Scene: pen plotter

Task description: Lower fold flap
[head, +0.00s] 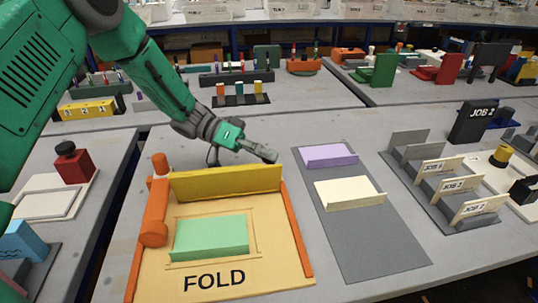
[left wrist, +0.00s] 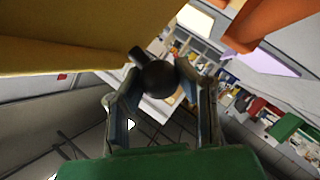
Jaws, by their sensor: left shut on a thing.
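The yellow fold flap (head: 225,183) stands raised, roughly upright, along the back of the tan board marked FOLD (head: 270,275). A pale green block (head: 210,237) lies flat on the board in front of it. My left gripper (head: 213,158) is at the flap's back edge, its fingertips partly hidden there. In the left wrist view, my left gripper (left wrist: 160,75) is shut on a round black knob (left wrist: 159,79) beside the flap's yellow face (left wrist: 70,35). My right gripper is not in view.
Orange rails (head: 297,230) flank the board, with an orange cylinder part (head: 154,225) at left. A grey mat (head: 375,245) at right holds purple (head: 330,155) and cream (head: 347,192) folded pieces. A rack with JOB cards (head: 460,185) stands farther right.

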